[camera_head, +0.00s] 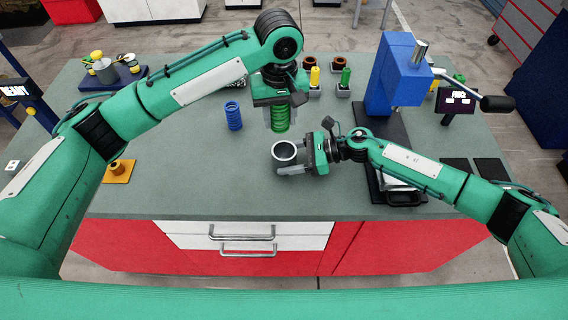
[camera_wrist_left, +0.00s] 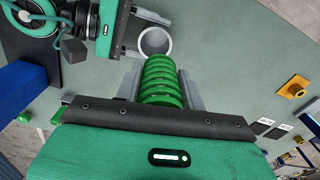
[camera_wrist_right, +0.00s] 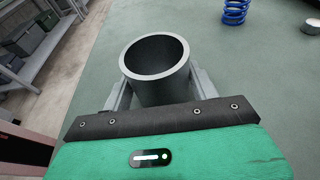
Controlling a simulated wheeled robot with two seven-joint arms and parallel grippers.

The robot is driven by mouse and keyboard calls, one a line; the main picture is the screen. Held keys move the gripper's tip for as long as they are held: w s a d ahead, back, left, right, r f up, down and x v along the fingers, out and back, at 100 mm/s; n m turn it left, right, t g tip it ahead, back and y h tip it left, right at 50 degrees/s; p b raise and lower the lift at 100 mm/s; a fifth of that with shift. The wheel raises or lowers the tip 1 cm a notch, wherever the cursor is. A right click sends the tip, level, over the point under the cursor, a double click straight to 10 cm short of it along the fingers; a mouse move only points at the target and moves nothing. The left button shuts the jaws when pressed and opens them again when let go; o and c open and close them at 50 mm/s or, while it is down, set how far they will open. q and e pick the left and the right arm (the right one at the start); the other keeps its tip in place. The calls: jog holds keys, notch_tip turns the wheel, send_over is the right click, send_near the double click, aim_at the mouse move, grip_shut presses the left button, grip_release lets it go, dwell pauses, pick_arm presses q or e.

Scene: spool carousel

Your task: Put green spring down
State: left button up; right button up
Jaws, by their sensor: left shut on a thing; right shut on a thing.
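The green spring (camera_head: 280,118) is upright in my left gripper (camera_head: 280,122), near the middle of the table. The left wrist view shows the spring (camera_wrist_left: 160,82) between the two fingers, and the gripper is shut on it. My right gripper (camera_head: 293,170) is shut on a grey hollow cylinder (camera_head: 284,151), just in front of the spring. The cylinder's open mouth (camera_wrist_right: 154,56) shows in the right wrist view. In the head view I cannot tell whether the spring's lower end touches the table.
A blue spring (camera_head: 233,115) stands on the table to the left of the green one. An orange block (camera_head: 118,171) lies at the left front. A blue press (camera_head: 398,75) stands at the right. Small holders with yellow (camera_head: 315,77) and green (camera_head: 345,78) pieces stand behind. The front middle table is clear.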

pick_arm(q)
jog(key=shift+d, duration=0.4)
notch_tip(320, 180, down, 10)
jog(key=shift+r, duration=0.2)
jog(key=shift+f, duration=0.1)
